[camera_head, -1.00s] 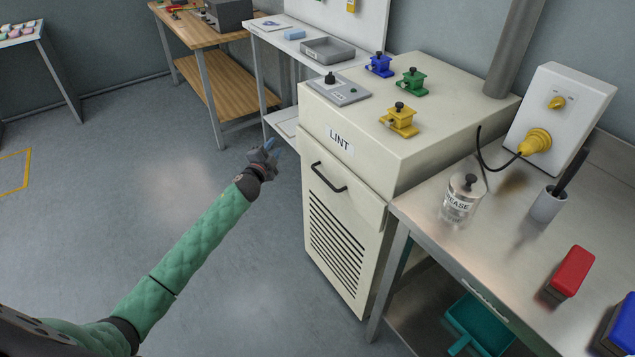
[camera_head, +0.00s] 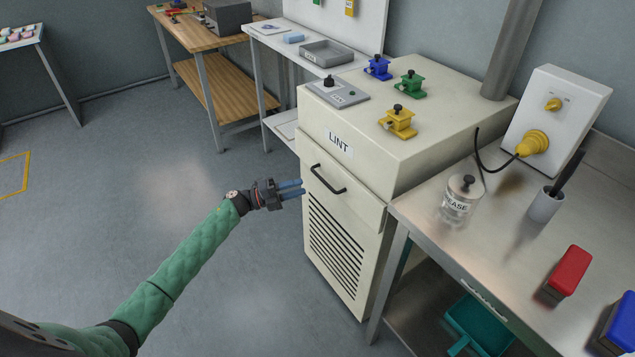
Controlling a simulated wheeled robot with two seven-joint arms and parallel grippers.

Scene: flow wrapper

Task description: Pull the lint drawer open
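The lint drawer (camera_head: 358,198) is a cream front panel below the LINT label (camera_head: 338,144) on the cream machine. It sits shut, flush with the cabinet. Its black bar handle (camera_head: 328,180) is at the upper left of the panel. My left gripper (camera_head: 301,188) is to the left of the handle, its blue-tipped fingers pointing right toward it. The two fingers show a narrow gap between them, and nothing is held. The fingertips appear a little short of the handle; the exact depth is hard to tell. My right gripper is out of view.
Slotted vents (camera_head: 336,245) lie below the drawer. A steel bench (camera_head: 420,215) stands close on the right, with a grease jar (camera_head: 459,200) near its corner. The floor (camera_head: 150,215) left of the machine is clear.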

